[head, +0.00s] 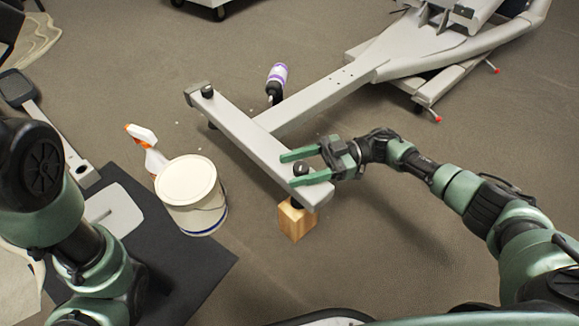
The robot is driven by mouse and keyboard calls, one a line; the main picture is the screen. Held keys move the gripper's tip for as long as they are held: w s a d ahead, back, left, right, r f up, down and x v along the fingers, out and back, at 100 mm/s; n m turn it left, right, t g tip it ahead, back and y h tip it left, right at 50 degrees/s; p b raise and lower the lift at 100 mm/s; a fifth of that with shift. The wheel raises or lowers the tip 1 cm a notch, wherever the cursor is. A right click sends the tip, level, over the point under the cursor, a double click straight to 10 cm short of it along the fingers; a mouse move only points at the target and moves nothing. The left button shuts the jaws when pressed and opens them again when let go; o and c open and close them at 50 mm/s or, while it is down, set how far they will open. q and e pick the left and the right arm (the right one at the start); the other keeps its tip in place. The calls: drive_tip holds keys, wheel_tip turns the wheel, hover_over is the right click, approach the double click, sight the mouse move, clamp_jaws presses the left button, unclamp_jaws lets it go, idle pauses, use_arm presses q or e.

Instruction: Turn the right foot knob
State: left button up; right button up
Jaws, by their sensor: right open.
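The grey elliptical frame (330,99) ends in a crossbar (245,135) with a black knob at each end. The right foot knob (301,168) is the small black one at the crossbar's near right end. The other black knob (207,91) is at the far left end. My right gripper (288,168) is open, its two green fingers reaching left over the crossbar, one on each side of the right knob. I cannot tell whether the fingers touch it. My left arm comes in at the left, but its gripper is not visible.
A wooden block (296,219) stands under the crossbar's near end. A white lidded bucket (190,192) and a spray bottle (147,147) stand to the left, by a dark mat (190,262). A purple-labelled bottle (276,82) is behind the crossbar.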

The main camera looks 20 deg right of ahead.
drive_tip(key=d+p, duration=0.1)
drive_tip(key=d, duration=0.5)
drive_tip(key=shift+w, duration=0.25)
